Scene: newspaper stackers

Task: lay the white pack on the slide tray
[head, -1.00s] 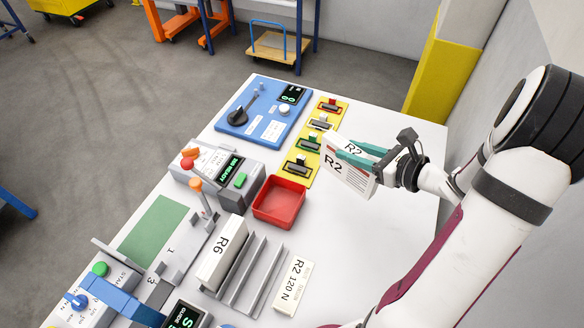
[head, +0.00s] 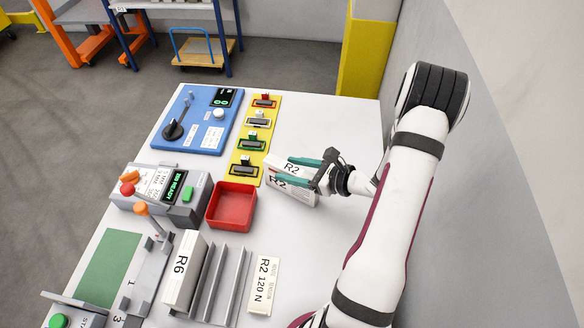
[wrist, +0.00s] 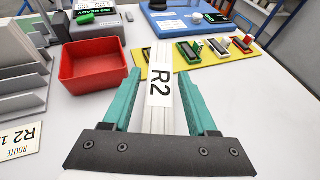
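The white pack (head: 290,187) is marked R2 on its top edge and side. It is beside the lower end of the yellow strip, and I cannot tell whether it touches the table. In the wrist view the pack (wrist: 160,85) runs lengthwise away from me between the fingers (wrist: 160,95). No part is labelled slide tray; a grey plate (head: 147,275) marked 1 and 3, beside a green panel (head: 110,265), may be it.
A red bin (head: 231,206) stands left of the pack. Grey dividers (head: 225,285) hold a white R6 pack (head: 182,278), with an R2 120 N card (head: 264,285) beside them. The yellow strip (head: 240,165) carries several clips. The table's right side has bare room.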

